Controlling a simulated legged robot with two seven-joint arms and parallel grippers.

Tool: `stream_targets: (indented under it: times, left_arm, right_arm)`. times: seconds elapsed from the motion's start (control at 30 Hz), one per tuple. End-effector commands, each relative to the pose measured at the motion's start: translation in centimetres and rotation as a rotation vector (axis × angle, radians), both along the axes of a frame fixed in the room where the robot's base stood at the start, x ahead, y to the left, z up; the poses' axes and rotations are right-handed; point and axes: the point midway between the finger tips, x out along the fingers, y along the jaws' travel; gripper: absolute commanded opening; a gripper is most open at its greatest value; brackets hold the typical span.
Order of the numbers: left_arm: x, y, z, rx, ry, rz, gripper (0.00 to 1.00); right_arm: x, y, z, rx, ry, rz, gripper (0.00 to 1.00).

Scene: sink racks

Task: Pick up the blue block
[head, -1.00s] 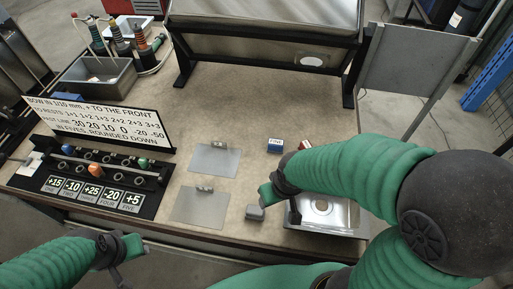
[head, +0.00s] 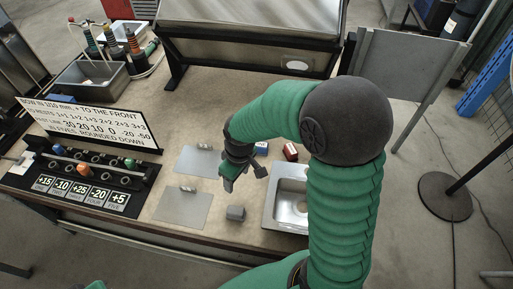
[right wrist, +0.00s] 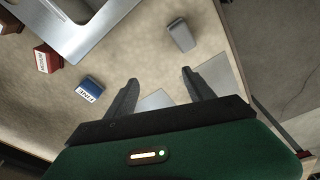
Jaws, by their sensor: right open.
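In the right wrist view the blue block (right wrist: 92,86) lies to the left of the left finger, with a white label on one side. My right gripper (head: 245,177) is above the table, between the blue block and a grey block (head: 236,213). Its two fingers (right wrist: 160,78) are apart in the right wrist view, with nothing between them. My left gripper is out of view.
A red block (head: 290,152) stands right of the blue one. A metal sink (head: 270,215) is at the right front. Flat grey plates (head: 182,209) lie on the left, near a rack with coloured pegs (head: 92,163).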

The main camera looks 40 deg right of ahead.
Motion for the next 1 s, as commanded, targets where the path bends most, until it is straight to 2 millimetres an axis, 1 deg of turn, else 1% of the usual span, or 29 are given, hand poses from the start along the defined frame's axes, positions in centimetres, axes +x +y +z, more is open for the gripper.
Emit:
stream_targets:
  times: [0.03, 0.17, 0.27, 0.37, 0.43, 0.5, 0.6, 0.63, 0.7, 0.77, 0.87, 1.0]
  left_arm:
    - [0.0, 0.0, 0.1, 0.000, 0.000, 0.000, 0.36]
    - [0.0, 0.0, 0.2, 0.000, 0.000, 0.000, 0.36]
    - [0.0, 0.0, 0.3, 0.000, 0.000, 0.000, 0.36]
    - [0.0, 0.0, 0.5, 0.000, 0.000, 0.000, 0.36]
    - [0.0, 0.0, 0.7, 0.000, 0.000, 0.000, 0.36]
    - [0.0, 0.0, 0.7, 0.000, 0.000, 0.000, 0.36]
    - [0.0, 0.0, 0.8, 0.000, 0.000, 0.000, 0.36]
    - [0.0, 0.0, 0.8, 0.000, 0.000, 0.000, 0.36]
    - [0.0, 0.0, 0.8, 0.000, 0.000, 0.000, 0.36]
    - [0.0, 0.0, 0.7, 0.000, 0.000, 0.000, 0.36]
    - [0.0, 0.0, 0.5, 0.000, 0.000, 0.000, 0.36]
    - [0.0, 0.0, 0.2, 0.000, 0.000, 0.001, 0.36]
  right_arm:
    - [0.6, -0.9, 0.0, 0.006, 0.005, 0.017, 0.62]
    - [2.3, -3.3, 0.1, 0.026, 0.013, 0.091, 0.62]
    - [3.8, -5.8, 0.4, 0.054, 0.006, 0.156, 0.62]
    - [5.4, -9.8, 1.0, 0.094, -0.027, 0.235, 0.62]
    - [6.3, -13.4, 1.8, 0.123, -0.072, 0.290, 0.62]
    - [6.6, -16.9, 2.7, 0.139, -0.124, 0.336, 0.62]
    - [6.5, -20.6, 3.8, 0.146, -0.187, 0.378, 0.62]
    - [6.4, -21.3, 4.0, 0.146, -0.198, 0.385, 0.62]
    - [6.3, -22.1, 4.2, 0.145, -0.214, 0.398, 0.62]
    - [6.4, -22.1, 3.7, 0.145, -0.217, 0.403, 0.62]
    - [7.1, -21.3, 1.7, 0.146, -0.215, 0.406, 0.62]
    - [8.2, -20.5, -1.8, 0.145, -0.214, 0.404, 0.62]
